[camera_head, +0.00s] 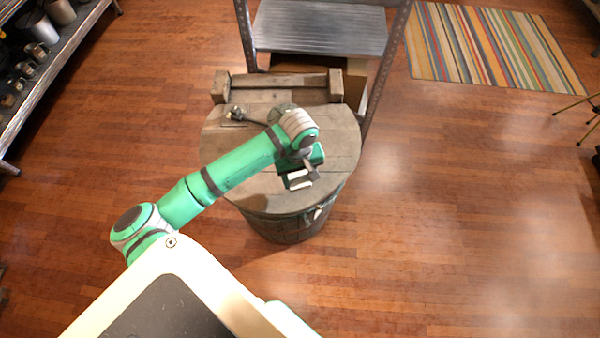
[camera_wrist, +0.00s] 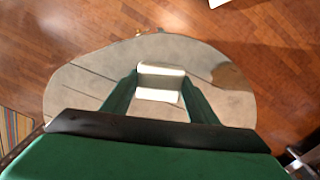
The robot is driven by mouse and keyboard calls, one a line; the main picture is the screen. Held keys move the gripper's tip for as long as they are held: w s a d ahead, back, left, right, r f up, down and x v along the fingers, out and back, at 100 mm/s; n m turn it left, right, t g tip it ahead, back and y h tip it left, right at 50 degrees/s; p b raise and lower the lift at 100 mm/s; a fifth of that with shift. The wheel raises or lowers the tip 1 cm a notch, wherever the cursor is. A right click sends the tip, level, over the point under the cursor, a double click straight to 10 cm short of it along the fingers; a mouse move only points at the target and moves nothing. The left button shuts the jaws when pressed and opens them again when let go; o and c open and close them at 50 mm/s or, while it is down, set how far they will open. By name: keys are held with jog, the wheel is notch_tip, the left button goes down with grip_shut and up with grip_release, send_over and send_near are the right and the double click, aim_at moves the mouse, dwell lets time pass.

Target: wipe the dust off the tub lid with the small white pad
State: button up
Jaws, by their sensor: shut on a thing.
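The tub lid (camera_head: 335,155) is a round, grey-brown wooden top on a barrel-like tub (camera_head: 285,228). It also fills the middle of the wrist view (camera_wrist: 90,85). My gripper (camera_head: 300,178) is over the front right part of the lid, pointing down. It is shut on the small white pad (camera_wrist: 160,70), which shows pale between the green fingers in the wrist view. I cannot tell whether the pad touches the lid. A brown patch (camera_wrist: 230,76) lies on the lid at the right in the wrist view; dust or shadow, I cannot tell. My arm hides part of the lid.
A wooden bar with end blocks (camera_head: 278,88) stands at the lid's back edge, with a small brass-coloured fitting (camera_head: 238,112) nearby. Metal steps (camera_head: 320,28) rise behind. Shelving (camera_head: 50,60) is at left, a striped rug (camera_head: 490,45) at back right.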

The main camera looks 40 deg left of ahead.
jog(key=shift+s+a+r, duration=0.1)
jog(key=shift+a+r, duration=0.05)
jog(key=shift+r, duration=1.45)
